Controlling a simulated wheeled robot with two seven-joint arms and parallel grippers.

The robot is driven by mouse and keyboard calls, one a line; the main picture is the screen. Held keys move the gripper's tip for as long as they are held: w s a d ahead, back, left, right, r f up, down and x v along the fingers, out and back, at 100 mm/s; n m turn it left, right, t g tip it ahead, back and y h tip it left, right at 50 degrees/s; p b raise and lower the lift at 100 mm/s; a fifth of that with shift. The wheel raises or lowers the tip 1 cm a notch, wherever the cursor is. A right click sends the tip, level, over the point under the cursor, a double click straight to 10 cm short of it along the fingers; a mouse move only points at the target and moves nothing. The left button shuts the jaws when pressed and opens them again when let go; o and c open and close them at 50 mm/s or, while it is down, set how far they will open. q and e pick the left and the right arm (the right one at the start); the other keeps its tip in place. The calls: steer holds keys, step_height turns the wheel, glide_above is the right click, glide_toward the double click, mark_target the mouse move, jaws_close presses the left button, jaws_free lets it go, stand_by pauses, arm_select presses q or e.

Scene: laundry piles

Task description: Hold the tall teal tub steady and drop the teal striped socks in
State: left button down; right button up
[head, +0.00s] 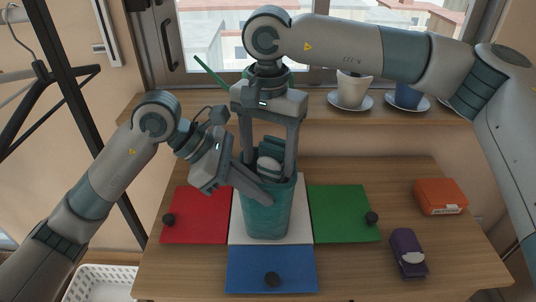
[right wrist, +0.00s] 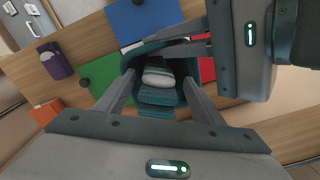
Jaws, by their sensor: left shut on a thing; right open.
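The tall teal tub (head: 266,222) stands upright on the white square in the middle of the table. My left gripper (head: 268,194) is shut on its rim from the left; its fingers also show in the right wrist view (right wrist: 188,50). The teal striped socks (head: 270,160), teal with pale bands, are at the tub's mouth, partly above the rim. They also show in the right wrist view (right wrist: 160,96). My right gripper (head: 268,158) points down over the tub, open, with a finger on each side of the socks. The socks' lower part is hidden.
Red (head: 193,222), green (head: 340,218) and blue (head: 250,272) squares with black knobs surround the tub. A purple bundle (head: 405,243) and an orange box (head: 440,196) lie at right. Cups (head: 352,90) stand on the back ledge. A white basket (head: 105,284) is at lower left.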

arm_select(q)
steer(key=shift+a+f, duration=0.1)
arm_select(e)
steer(key=shift+w+d+r, duration=0.1)
steer(key=shift+d+r, duration=0.05)
steer(key=shift+r, duration=4.9)
arm_select(q)
steer(key=c, duration=1.8)
jaws_free()
steer(key=shift+c, duration=0.2)
steer(key=v, duration=1.2)
